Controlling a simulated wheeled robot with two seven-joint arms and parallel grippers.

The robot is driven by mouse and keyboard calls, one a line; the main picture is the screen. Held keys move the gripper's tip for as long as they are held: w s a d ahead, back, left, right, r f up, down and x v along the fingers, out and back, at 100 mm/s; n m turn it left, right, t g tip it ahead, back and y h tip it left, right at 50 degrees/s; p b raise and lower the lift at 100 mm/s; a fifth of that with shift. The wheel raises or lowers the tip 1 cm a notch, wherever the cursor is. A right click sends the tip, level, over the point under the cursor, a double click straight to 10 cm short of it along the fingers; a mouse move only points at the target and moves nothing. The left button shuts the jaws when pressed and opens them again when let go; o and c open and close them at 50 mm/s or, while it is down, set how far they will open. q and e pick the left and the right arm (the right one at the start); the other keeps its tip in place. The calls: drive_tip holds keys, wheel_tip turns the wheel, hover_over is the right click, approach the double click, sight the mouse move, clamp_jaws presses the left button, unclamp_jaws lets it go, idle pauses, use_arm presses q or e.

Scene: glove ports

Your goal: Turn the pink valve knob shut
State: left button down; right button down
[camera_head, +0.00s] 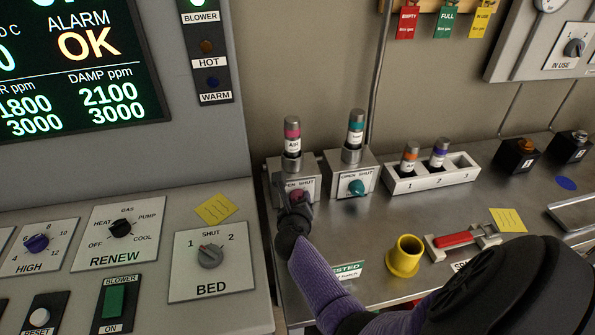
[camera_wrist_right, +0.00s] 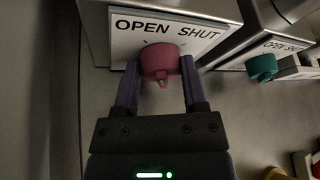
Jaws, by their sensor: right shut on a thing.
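The pink valve knob (camera_wrist_right: 160,62) sits on the front of a metal valve block, under a plate marked OPEN and SHUT (camera_wrist_right: 185,32). In the head view the knob (camera_head: 297,196) is partly hidden by my right gripper (camera_head: 293,203). My right gripper also shows in the wrist view (camera_wrist_right: 158,90), with its two purple fingers on either side of the knob, shut on it. The knob's small pointer tab faces down toward the gripper in the wrist view. A pink-banded cylinder (camera_head: 292,130) stands upright on the block. My left gripper is not in view.
A second valve block with a teal knob (camera_head: 356,187) and teal cylinder stands close on the right. A white rack (camera_head: 430,175) holds two cylinders. A yellow cup (camera_head: 405,255) and a red-handled tool (camera_head: 455,239) are on the bench. A control panel (camera_head: 150,270) is at left.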

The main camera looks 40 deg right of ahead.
drive_tip(key=m+y+p, duration=0.2)
drive_tip(key=p, duration=0.1)
drive_tip(key=m+t+y+p, duration=0.1)
drive_tip(key=shift+s+d+r+p, duration=0.1)
drive_tip(key=shift+d+r+p, duration=0.1)
drive_tip(key=shift+r+p, duration=0.15)
drive_tip(key=shift+f+m+t+y+p, duration=0.1)
drive_tip(key=shift+m+t+y+p, duration=0.2)
drive_tip(key=shift+m+p, duration=0.35)
drive_tip(key=shift+d+m+t+y, duration=0.1)
drive_tip(key=shift+m+t+y, duration=0.2)
drive_tip(key=shift+m+y, duration=0.3)
drive_tip(key=shift+s+f+m+y, duration=0.15)
drive_tip(key=shift+m+y, duration=0.15)
drive_tip(key=shift+m, duration=0.25)
drive_tip(key=shift+d+m+t+y, duration=0.1)
drive_tip(key=shift+m+t+y, duration=0.2)
drive_tip(key=shift+m+t, duration=0.15)
drive_tip(key=shift+f+m+t+y, duration=0.1)
drive_tip(key=shift+m+t+y, duration=0.2)
drive_tip(key=shift+m, duration=0.45)
